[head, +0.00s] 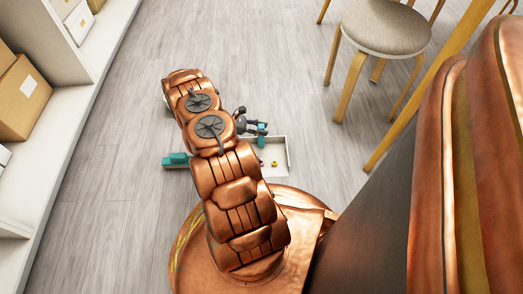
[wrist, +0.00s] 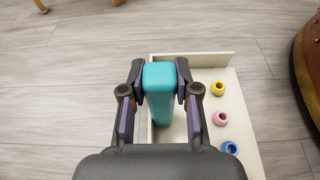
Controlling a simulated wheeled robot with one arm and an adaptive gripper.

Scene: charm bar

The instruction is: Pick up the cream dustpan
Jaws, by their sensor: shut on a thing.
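The cream dustpan (head: 281,142) lies on the floor beyond my base, a shallow tray with low walls, partly hidden behind my arm. It also shows in the wrist view (wrist: 245,92). A teal upright block (wrist: 159,75), seemingly its handle, stands at its far side and also shows in the head view (head: 262,128). My gripper (wrist: 158,92) is shut on this block, one finger on each side. In the head view my gripper (head: 246,122) is small and dark. I cannot tell whether the pan is off the floor.
Yellow (wrist: 218,89), pink (wrist: 220,118) and blue (wrist: 230,147) rings are in the pan. Another teal piece (head: 175,158) shows left of my arm. A stool (head: 386,28) stands at the upper right, and a white shelf with boxes (head: 27,98) at the left. Floor between is clear.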

